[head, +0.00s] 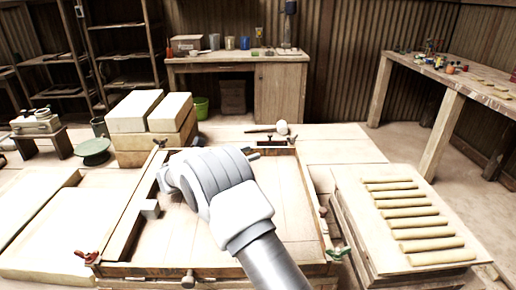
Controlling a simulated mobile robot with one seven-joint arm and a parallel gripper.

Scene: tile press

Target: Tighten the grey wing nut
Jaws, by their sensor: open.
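My white and grey arm reaches in from the bottom over a wooden press frame (265,206), and its wrist covers the frame's upper left part. My gripper's fingers are hidden behind the wrist. A red wing nut (90,258) sits at the frame's near left corner and a green wing nut (338,252) at the near right corner. A small fitting (160,142) stands at the far left corner, too small to tell whether it is the grey wing nut. A light grey block (150,208) lies by the left rail.
Pale stacked blocks (160,111) stand behind the frame on the left. A mallet (281,128) lies behind it. A board with several clay rolls (352,213) is at the right. A workbench (282,85) stands at the back, and a side table (456,88) at the right.

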